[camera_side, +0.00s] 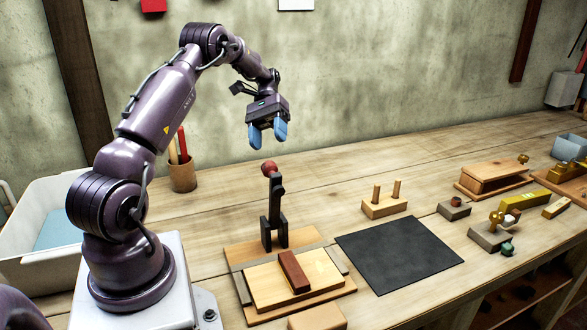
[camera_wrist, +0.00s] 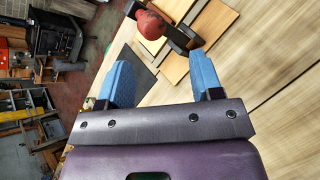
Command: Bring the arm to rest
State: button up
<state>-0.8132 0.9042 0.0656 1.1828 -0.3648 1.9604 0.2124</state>
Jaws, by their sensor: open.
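My arm is raised over the workbench (camera_side: 420,150). My gripper (camera_side: 267,138) hangs in the air with its blue fingers pointing down, apart and empty. It is above the red knob (camera_side: 268,168) of a black upright lever (camera_side: 276,205) and does not touch it. In the wrist view my gripper (camera_wrist: 161,75) shows its two blue fingers spread. The red knob (camera_wrist: 151,24) lies beyond and between the fingertips there, with part of the black lever (camera_wrist: 186,38) next to it.
The lever stands on a wooden fixture (camera_side: 255,248) with a reddish-brown block (camera_side: 293,271). A dark mat (camera_side: 398,252) lies right of it. A two-peg block (camera_side: 384,204) and several small items stand farther right. A pencil cup (camera_side: 182,174) and white bin (camera_side: 40,205) are at left.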

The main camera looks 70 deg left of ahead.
jog(key=d+r+t+y, duration=0.1)
jog(key=d+y, duration=0.1)
jog(key=d, duration=0.2)
jog(key=s+d+r+m+y, duration=0.1)
jog(key=d+r+y, duration=0.1)
jog(key=d+y, duration=0.1)
jog(key=s+d+r+t+y, duration=0.1)
jog(key=d+r+y, duration=0.1)
jog(key=d, duration=0.3)
jog(key=shift+s+d+m+t+y, duration=0.1)
jog(key=shift+m+t+y, duration=0.25)
jog(key=shift+y, duration=0.25)
jog(key=s+d+r+m+t+y, duration=0.1)
jog(key=s+d+r+m+t, duration=0.2)
jog(key=d, duration=0.4)
jog(key=s+d+r+m+t+y, duration=0.1)
jog(key=s+d+r+m+t, duration=0.2)
jog(key=d, duration=0.4)
jog(key=shift+s+d+r, duration=0.15)
jog(key=shift+s+r, duration=0.35)
jog(key=shift+s, duration=0.7)
